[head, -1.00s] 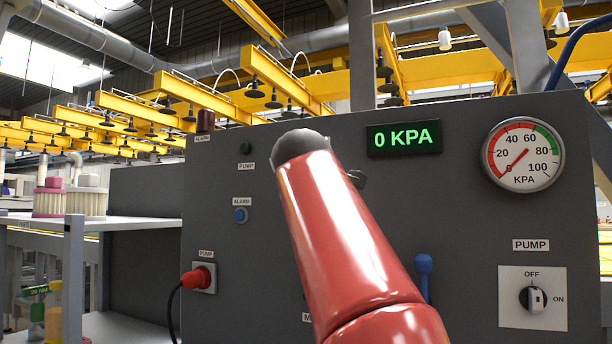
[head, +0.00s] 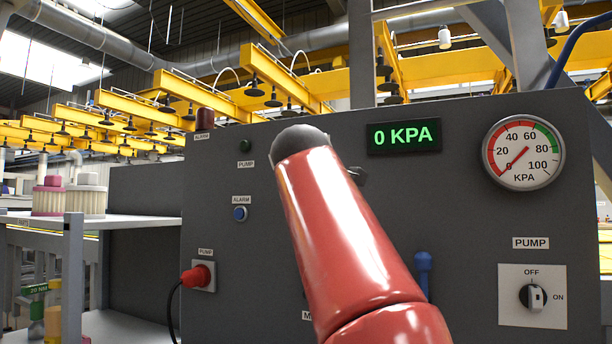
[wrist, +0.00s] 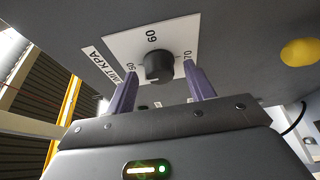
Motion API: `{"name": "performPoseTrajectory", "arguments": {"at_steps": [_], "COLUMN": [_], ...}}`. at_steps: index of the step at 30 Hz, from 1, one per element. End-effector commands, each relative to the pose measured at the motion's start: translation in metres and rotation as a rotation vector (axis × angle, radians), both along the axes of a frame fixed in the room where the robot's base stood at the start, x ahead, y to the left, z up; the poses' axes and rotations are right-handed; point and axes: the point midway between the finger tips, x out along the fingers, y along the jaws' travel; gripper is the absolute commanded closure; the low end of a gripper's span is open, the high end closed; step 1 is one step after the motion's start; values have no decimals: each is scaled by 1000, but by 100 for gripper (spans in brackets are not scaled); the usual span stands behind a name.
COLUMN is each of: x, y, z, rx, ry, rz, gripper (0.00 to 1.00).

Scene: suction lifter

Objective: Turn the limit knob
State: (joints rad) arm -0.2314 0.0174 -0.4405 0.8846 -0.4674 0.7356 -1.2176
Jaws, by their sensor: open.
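The limit knob (wrist: 159,67) is a round black knob on a white plate (wrist: 125,43) marked 50, 60 and 70, with a LIMIT KPA label (wrist: 108,66) beside it. In the wrist view, my gripper (wrist: 162,74) is open, with one purple finger on each side of the knob. The knob lies between the fingertips with gaps visible on both sides. In the head view, my red arm covers the middle of the grey panel (head: 460,210), and the limit knob cannot be made out there.
The panel carries a 0 KPA display (head: 404,136), a round gauge (head: 523,153), a pump switch (head: 534,297) at OFF, a blue lever (head: 423,272), a blue alarm button (head: 240,213) and a red pump plug (head: 199,276). A yellow button (wrist: 300,52) is right of the knob.

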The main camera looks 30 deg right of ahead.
Motion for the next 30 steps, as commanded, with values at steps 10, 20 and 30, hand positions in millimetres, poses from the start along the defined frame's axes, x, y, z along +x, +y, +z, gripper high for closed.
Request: {"name": "performPoseTrajectory", "arguments": {"at_steps": [10, 20, 30], "x": [-49, -64, -64], "y": [28, 36, 36], "z": [-2, 0, 0], "rx": [0, 0, 0], "ry": [-4, -1, -1], "rz": [3, 0, 0], "gripper": [46, 46, 46]}}
